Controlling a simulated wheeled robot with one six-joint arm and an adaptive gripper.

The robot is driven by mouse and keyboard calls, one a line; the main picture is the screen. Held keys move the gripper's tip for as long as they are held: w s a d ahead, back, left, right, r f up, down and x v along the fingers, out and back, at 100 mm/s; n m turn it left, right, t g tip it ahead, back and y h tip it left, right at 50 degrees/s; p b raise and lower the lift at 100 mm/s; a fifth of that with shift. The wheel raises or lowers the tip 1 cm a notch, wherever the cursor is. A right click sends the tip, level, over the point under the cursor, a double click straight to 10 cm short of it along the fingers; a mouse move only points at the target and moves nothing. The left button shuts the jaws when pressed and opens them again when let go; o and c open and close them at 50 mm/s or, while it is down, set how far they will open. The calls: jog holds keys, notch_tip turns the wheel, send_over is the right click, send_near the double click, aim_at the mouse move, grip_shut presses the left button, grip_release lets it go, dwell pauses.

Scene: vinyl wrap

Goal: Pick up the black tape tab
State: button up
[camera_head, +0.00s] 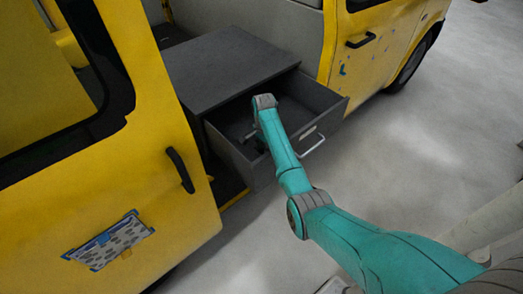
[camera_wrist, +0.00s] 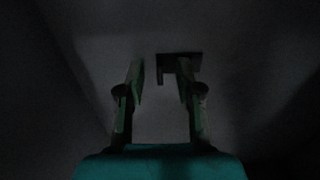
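My gripper (camera_wrist: 163,78) points down into the open grey drawer (camera_head: 334,115), and its two fingers stand apart with a gap between them in the wrist view. A small dark flat piece (camera_wrist: 177,56), likely the black tape tab, lies just beyond the fingertips, nearer the right finger. Its right part is behind that finger's tip. I cannot tell whether the finger touches it. The wrist view is very dark. In the head view my arm reaches over the drawer front, and I cannot make out the tab there.
The drawer sits under a grey cabinet top (camera_head: 225,65) in a yellow van's doorway. Its walls and front, with a pale handle (camera_head: 312,146), surround my gripper closely. A yellow door (camera_head: 150,85) stands at the left, with a patterned sheet (camera_head: 108,243). The floor at right is clear.

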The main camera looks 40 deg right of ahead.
grip_shut()
